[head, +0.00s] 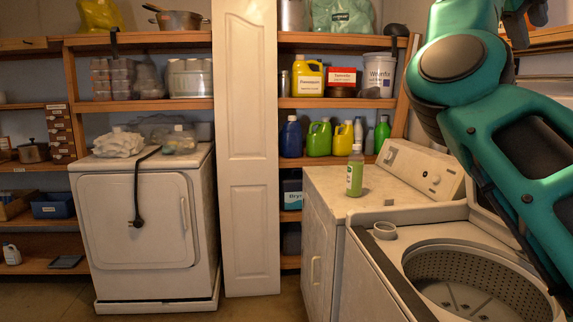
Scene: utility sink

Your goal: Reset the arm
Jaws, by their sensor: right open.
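My right arm, teal and black, fills the right side of the head view and is folded upward. My right gripper (524,20) shows only in part at the top right edge. It is dark, open and seems to hold nothing. The arm link hides part of it and cuts across the view of the washer. My left arm and left gripper are not in view.
A green bottle (355,172) stands on the machine (325,180) behind. Shelves (340,103) hold jugs.

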